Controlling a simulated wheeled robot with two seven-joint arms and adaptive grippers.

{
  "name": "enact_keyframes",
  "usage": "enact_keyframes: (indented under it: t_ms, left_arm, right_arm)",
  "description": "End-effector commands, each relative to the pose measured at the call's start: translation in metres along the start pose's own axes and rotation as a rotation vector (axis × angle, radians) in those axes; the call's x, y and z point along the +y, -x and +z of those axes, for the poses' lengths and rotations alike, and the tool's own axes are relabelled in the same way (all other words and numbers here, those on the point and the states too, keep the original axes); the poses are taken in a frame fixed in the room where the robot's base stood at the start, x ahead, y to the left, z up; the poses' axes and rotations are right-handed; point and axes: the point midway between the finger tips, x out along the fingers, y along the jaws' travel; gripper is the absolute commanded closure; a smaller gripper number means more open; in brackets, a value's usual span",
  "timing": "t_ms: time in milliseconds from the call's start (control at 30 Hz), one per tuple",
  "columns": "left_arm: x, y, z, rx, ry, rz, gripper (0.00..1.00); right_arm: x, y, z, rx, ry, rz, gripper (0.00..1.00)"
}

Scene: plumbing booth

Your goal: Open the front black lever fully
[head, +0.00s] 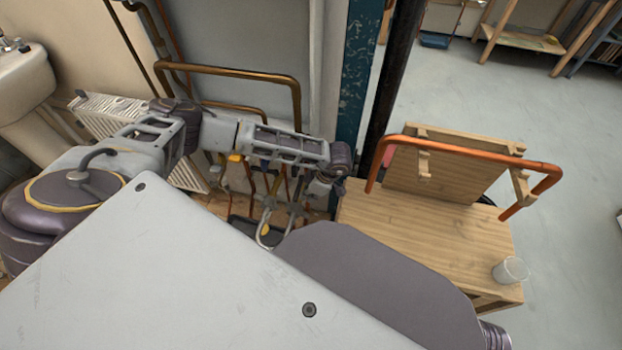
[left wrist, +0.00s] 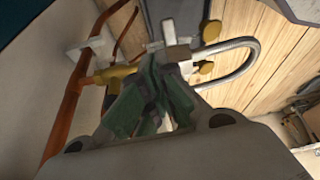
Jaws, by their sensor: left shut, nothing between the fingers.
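My left gripper (head: 290,212) reaches down among the pipes by the wall, its fingers small and partly hidden by my arm in the head view. In the left wrist view its green fingers (left wrist: 155,92) are shut and hold nothing. They are close to a brass valve (left wrist: 102,75) on a copper pipe (left wrist: 66,118). A dark piece by this valve (left wrist: 110,96) is partly behind the fingers; I cannot tell surely whether it is the front black lever, or how far it is turned. A light metal fitting (left wrist: 176,52) is just beyond the fingertips. My right gripper is not in view.
A braided hose (left wrist: 240,47) and yellow knobs (left wrist: 208,67) are close to the fingers. A radiator (head: 105,108) and a brown pipe loop (head: 240,73) are along the wall. A wooden bench (head: 430,235) on the right carries a copper pipe (head: 460,148) and a white cup (head: 510,270).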

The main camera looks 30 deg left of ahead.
Motion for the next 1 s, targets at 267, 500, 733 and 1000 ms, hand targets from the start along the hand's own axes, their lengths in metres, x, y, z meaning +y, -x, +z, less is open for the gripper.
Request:
enact_keyframes:
  t_ms: [267, 500, 733, 1000]
  left_arm:
    - [0.007, 0.002, 0.006, -0.001, 0.000, 0.000, 1.00]
    - [0.009, 0.003, 0.008, 0.000, -0.001, 0.000, 1.00]
    - [0.009, 0.003, 0.007, 0.000, 0.000, 0.000, 1.00]
    - [0.009, 0.013, 0.007, -0.001, 0.000, 0.001, 1.00]
  right_arm:
    - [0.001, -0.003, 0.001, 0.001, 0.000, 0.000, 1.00]
    - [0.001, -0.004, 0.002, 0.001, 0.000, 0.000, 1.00]
    - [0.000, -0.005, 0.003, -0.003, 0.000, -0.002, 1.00]
    - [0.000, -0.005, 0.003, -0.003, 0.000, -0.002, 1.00]
